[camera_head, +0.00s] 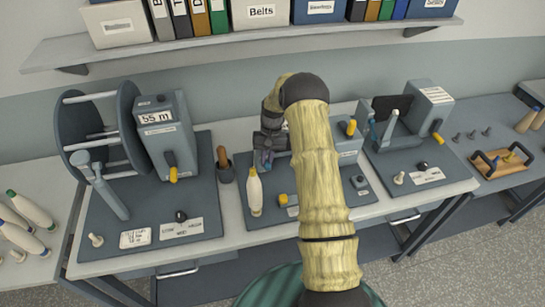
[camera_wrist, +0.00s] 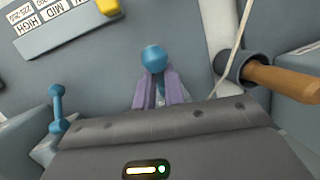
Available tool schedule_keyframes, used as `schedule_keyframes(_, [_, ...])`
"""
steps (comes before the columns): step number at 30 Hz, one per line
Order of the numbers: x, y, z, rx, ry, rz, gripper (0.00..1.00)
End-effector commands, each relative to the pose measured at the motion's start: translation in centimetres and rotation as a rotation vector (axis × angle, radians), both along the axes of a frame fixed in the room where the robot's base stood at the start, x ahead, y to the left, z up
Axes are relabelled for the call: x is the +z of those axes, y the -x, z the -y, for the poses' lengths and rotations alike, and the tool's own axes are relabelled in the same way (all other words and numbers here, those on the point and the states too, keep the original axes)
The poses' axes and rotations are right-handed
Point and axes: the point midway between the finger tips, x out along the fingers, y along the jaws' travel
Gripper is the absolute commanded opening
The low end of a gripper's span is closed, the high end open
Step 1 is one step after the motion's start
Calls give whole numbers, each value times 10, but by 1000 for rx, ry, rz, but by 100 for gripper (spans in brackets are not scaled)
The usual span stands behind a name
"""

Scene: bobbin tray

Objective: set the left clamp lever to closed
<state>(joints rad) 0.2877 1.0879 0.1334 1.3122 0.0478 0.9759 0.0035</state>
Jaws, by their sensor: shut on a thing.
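My gripper (camera_head: 265,157) is at the back of the middle station, its wrist pointing down. In the wrist view its two purple fingers (camera_wrist: 155,91) are shut on the left clamp lever (camera_wrist: 153,58), with its round blue knob showing between and beyond the tips. A second blue-knobbed lever (camera_wrist: 57,104) stands apart to the left in that view. In the head view my arm and gripper hide most of the levers and the middle of the station. How far the held lever is turned cannot be told.
A dark cup (camera_head: 226,172) with a wooden-handled tool stands close by; it also shows in the wrist view (camera_wrist: 236,66). A white bobbin (camera_head: 254,192) stands in front of my gripper. A large reel unit (camera_head: 166,135) is at left, another machine (camera_head: 429,108) at right, a shelf (camera_head: 240,38) above.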

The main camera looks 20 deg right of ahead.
Motion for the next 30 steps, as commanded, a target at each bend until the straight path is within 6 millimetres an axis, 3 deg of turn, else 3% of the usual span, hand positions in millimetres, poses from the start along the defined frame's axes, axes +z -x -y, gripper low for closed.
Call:
schedule_keyframes(14, [-1,2,-5,8,-3,-20,0])
schedule_keyframes(15, [-1,2,-5,8,-3,-20,17])
schedule_keyframes(18, [-1,2,-5,7,-4,-19,33])
schedule_keyframes(30, [6,-1,-3,7,-3,-14,33])
